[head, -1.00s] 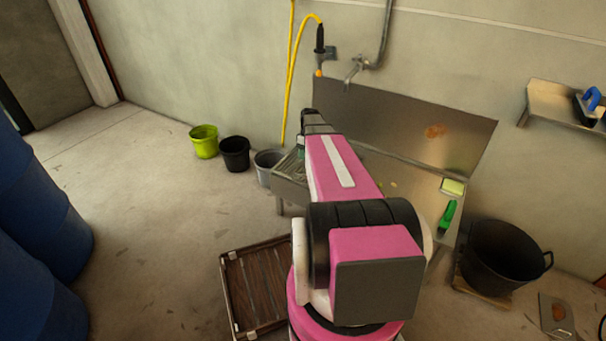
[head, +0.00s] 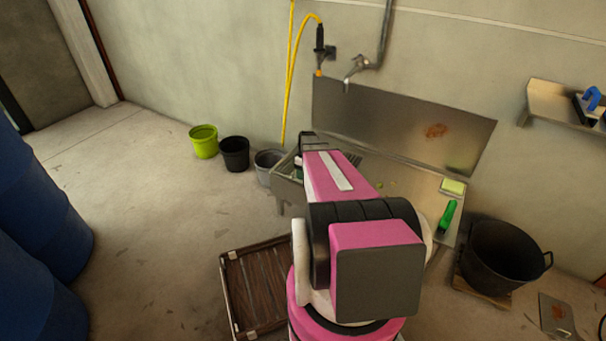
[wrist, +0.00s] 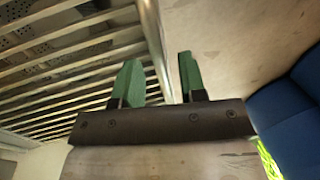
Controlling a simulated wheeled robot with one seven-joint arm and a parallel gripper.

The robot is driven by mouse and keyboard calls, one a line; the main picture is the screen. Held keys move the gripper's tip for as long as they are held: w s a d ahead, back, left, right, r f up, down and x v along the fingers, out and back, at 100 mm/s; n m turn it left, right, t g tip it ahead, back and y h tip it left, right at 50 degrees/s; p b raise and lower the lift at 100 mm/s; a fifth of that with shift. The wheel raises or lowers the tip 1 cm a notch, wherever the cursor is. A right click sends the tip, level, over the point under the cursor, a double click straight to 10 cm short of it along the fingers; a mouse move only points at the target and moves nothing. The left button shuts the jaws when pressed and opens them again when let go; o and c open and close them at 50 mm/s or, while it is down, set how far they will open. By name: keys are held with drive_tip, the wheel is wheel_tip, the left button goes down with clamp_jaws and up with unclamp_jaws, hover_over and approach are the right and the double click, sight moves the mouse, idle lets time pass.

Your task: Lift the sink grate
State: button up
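The sink grate (wrist: 88,47) fills the left of the wrist view as a row of pale parallel bars with dark gaps and a perforated surface behind them. My gripper (wrist: 160,75) has two green fingers, apart from each other, at the grate's edge. A pale edge strip runs through the gap between the fingers; I cannot tell whether either finger touches it. In the head view the steel sink (head: 283,190) shows left of my pink arm, which hides most of the grate and my gripper.
A grey bucket (head: 268,166), a black bucket (head: 235,154) and a lime bucket (head: 204,142) stand left of the sink. A green brush (head: 447,216) and a sponge (head: 453,187) lie on its right side. Blue barrels (head: 40,215) stand far left; floor between is clear.

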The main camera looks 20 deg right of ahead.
clamp_jaws()
drive_tip(key=w+d+r, duration=0.4)
drive_tip(key=d+r, duration=0.1)
drive_tip(key=r, duration=0.3)
drive_tip(key=w+d+r, duration=0.3)
drive_tip(key=d+r, duration=0.2)
drive_tip(key=r, duration=0.2)
drive_tip(key=w+d+r+y, duration=0.1)
drive_tip(key=w+d+r, duration=0.3)
drive_tip(key=r, duration=0.4)
drive_tip(key=shift+w+d+r+g, duration=0.3)
drive_tip(key=shift+w+d+g, duration=0.1)
drive_tip(key=shift+d, duration=0.15)
drive_tip(key=shift+s, duration=0.1)
drive_tip(key=shift+o, duration=0.8)
unclamp_jaws()
drive_tip(key=shift+f, duration=0.1)
drive_tip(key=shift+c, duration=0.4)
